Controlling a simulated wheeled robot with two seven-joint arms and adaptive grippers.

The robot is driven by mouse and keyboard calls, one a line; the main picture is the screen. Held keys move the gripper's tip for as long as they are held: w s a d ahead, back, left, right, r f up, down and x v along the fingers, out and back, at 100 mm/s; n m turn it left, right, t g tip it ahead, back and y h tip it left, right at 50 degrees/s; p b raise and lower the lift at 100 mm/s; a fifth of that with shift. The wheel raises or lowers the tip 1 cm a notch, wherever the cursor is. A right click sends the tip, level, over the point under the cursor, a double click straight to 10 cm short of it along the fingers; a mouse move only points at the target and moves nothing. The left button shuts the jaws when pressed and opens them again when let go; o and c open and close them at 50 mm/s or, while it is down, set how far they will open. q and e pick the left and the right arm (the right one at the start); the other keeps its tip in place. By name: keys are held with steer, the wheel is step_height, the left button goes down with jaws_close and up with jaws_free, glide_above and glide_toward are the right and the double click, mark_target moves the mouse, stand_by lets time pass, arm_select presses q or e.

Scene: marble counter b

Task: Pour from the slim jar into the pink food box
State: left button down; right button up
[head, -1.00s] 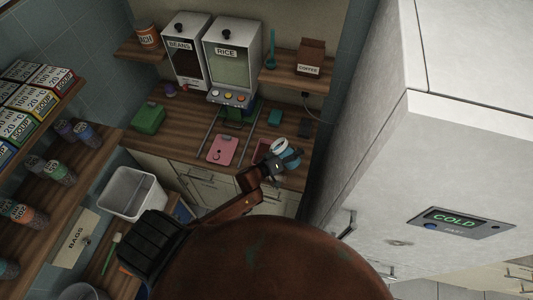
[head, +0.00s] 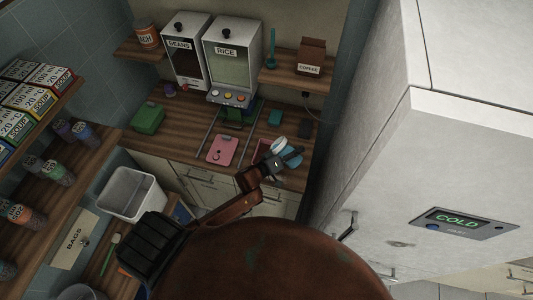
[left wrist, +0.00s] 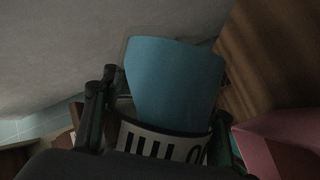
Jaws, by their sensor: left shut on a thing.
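My left gripper (head: 284,160) is shut on the slim jar (head: 291,150), which is blue with a white end and tilted above the counter. In the left wrist view the jar (left wrist: 175,85) fills the middle, a white label with black marks between the fingers (left wrist: 162,125). The pink food box (head: 260,147) stands just left of the jar, partly hidden by my gripper. A pink surface (left wrist: 280,135) shows at the lower right of the left wrist view. I cannot tell whether anything leaves the jar. My right gripper is not in view.
A flat pink board-like piece (head: 222,150) lies left of the box. Bean (head: 185,55) and rice (head: 232,60) dispensers stand behind. A green box (head: 148,118) is at the left. A tall pale cold cabinet (head: 430,150) closes off the right side.

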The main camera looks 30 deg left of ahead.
arm_select(q)
steer(key=shift+r, duration=0.15)
steer(key=shift+b, duration=0.4)
steer(key=shift+n+t+h+b, duration=0.5)
steer(key=shift+n+b, duration=1)
steer(key=shift+b, duration=0.95)
stand_by(0.7)
steer(key=shift+a+r+n+t+b, duration=0.3)
steer(key=shift+a+r+n+b, duration=0.4)
steer(key=shift+b, duration=0.3)
stand_by(0.8)
steer(key=shift+a+f+n+t, duration=0.15)
steer(key=shift+n+t, duration=0.1)
steer(key=shift+n, duration=0.25)
steer(key=shift+a+n+t, duration=0.15)
steer(key=shift+n+t, duration=0.1)
steer(key=shift+n, duration=0.25)
stand_by(0.4)
